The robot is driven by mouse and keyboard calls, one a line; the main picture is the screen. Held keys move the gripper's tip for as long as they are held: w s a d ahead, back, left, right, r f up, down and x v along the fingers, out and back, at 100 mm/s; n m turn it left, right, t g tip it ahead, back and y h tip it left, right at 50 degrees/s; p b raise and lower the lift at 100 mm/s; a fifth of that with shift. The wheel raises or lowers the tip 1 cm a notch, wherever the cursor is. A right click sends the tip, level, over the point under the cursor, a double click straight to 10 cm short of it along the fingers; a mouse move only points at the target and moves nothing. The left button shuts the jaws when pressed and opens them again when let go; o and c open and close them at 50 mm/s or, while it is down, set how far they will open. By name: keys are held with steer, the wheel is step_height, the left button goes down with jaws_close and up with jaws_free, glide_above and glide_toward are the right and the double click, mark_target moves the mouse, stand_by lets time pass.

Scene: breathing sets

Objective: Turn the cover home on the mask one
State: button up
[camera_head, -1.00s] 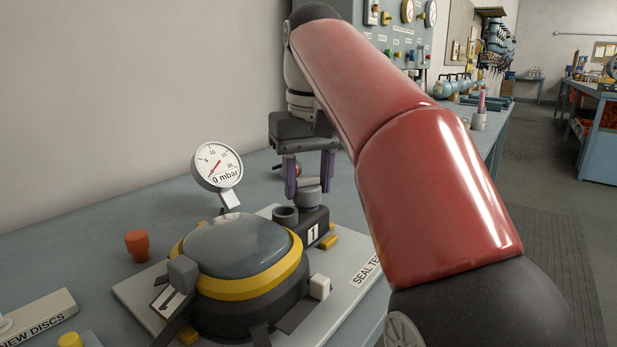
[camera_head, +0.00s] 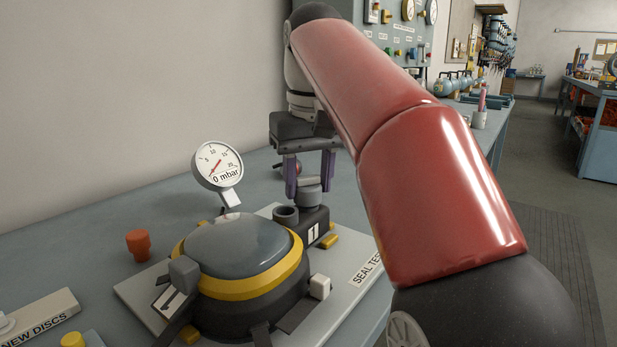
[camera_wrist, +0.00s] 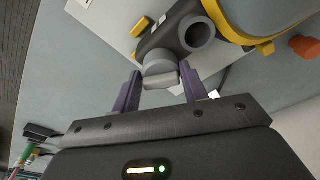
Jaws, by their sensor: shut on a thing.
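The mask (camera_head: 240,243) has a grey domed visor and a yellow rim, and sits on a light base plate (camera_head: 345,250). Behind it stands a dark block (camera_head: 312,225) with a label reading "1". The block carries an open grey tube (camera_head: 286,215) and, beside it, a round grey cover (camera_head: 308,197). My gripper (camera_head: 310,190) points down with its purple fingers on either side of the cover, shut on it. In the wrist view the cover (camera_wrist: 160,66) shows a pale raised bar (camera_wrist: 162,80) between the fingers (camera_wrist: 161,95). The exact finger contact is hard to see.
A round gauge (camera_head: 219,164) reading "0 mbar" stands behind the mask. An orange knob (camera_head: 137,245) is to its left. A "NEW DISCS" box (camera_head: 40,315) lies at the lower left. My red arm hides the bench's right side. Bare bench lies at the back left.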

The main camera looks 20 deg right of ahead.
steer(key=shift+f, duration=0.55)
stand_by(1.4)
steer(key=m, duration=0.3)
steer(key=shift+m, duration=0.4)
steer(key=shift+m+h, duration=0.3)
steer(key=shift+m, duration=1.6)
steer(key=m, duration=0.3)
steer(key=shift+m+g+h, duration=0.3)
steer(key=shift+m, duration=0.1)
steer(key=o, duration=0.9)
steer(key=shift+c, duration=0.2)
